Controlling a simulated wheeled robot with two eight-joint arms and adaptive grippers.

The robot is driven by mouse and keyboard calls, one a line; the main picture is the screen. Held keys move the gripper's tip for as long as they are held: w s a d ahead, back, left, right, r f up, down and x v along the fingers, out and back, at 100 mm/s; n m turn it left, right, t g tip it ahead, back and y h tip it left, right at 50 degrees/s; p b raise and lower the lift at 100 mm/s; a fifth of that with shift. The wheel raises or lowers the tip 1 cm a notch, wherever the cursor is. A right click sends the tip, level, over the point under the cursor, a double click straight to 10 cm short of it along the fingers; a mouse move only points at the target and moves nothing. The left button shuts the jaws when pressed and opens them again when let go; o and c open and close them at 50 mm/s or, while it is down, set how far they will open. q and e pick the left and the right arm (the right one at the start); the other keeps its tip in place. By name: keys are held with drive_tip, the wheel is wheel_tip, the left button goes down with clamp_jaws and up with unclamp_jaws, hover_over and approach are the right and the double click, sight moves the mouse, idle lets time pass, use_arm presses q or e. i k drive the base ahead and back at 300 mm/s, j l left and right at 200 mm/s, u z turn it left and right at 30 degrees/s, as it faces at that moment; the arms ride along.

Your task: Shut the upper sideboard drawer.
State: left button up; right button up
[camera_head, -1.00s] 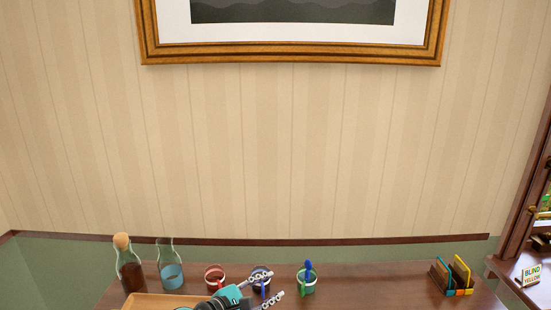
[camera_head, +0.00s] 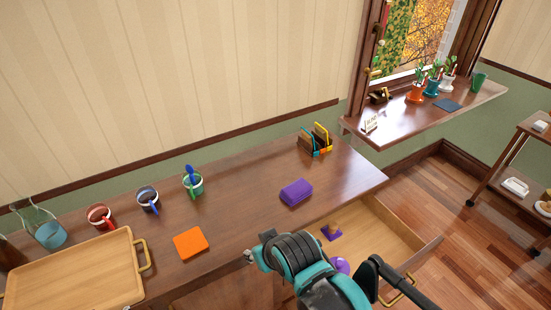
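The upper sideboard drawer (camera_head: 382,232) stands pulled open at the right end of the sideboard (camera_head: 245,222). Its pale wooden inside shows, with a brass handle (camera_head: 404,290) on its front. Inside lie a small purple item with a tan piece (camera_head: 332,231) and a rounded purple item (camera_head: 341,265), partly hidden by my arm. A teal and black part of my arm (camera_head: 310,268) is in front of the sideboard and covers the near left part of the drawer. I cannot make out any gripper fingertips, and contact with the drawer cannot be told.
On the sideboard top are a wooden tray (camera_head: 75,272), several mugs, an orange square (camera_head: 190,243), a purple block (camera_head: 296,192) and a letter rack (camera_head: 316,140). A windowsill with potted plants (camera_head: 432,85) is behind right. A cart (camera_head: 520,165) stands far right; wooden floor lies between.

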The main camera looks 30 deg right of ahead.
sight(368, 227)
drive_tip(key=z, duration=2.5)
drive_tip(key=k+l+z, duration=0.1)
drive_tip(key=k+z, duration=0.2)
drive_tip(key=z, duration=0.15)
